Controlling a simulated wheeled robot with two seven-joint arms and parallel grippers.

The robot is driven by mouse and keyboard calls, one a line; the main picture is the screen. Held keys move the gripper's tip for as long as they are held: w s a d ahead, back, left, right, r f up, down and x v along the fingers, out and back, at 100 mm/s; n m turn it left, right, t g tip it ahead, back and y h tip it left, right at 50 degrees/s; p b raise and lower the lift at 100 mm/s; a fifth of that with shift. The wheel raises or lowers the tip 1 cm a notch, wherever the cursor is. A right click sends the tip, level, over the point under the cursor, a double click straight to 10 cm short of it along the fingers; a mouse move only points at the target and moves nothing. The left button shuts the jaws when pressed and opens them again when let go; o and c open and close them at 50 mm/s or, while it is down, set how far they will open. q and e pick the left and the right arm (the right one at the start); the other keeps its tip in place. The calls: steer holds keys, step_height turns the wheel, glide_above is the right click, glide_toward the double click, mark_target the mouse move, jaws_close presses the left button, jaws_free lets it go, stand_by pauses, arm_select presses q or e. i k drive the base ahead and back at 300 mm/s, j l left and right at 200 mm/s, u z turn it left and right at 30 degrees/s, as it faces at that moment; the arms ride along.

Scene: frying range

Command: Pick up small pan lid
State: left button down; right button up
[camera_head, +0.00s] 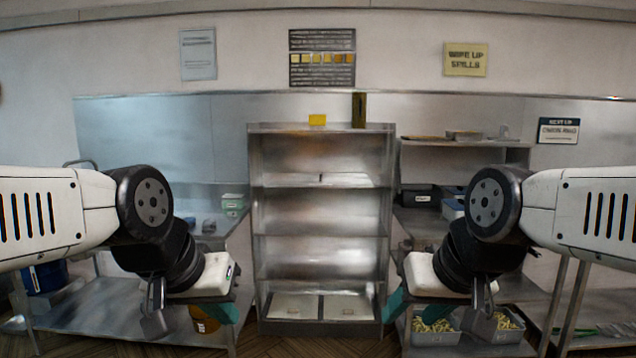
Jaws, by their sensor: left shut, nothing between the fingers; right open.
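Two pale flat panels lie side by side on the bottom shelf of the metal rack: a left panel (292,303) and a right panel (344,303). My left gripper (222,312) hangs low, left of the rack, shut and empty. My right gripper (397,303) hangs low at the rack's right side, open and empty. Both are apart from the panels. My arms hide parts of the side counters.
The metal rack (316,224) stands in the middle; its middle shelves look mostly bare. A yellow item (317,120) stands on top. Steel counters flank it. Pans of pale yellow food (437,324) sit low on the right. Floor shows between my grippers.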

mark_target(321, 180)
steer(key=i+j+z, duration=0.2)
steer(key=i+j, duration=0.35)
steer(key=i, duration=0.6)
steer(key=i+j+z, duration=0.25)
steer(key=i+j, duration=0.45)
steer(key=i, duration=0.4)
steer(key=i+j+z, duration=0.2)
steer(key=i+j, duration=0.75)
steer(key=i, duration=0.05)
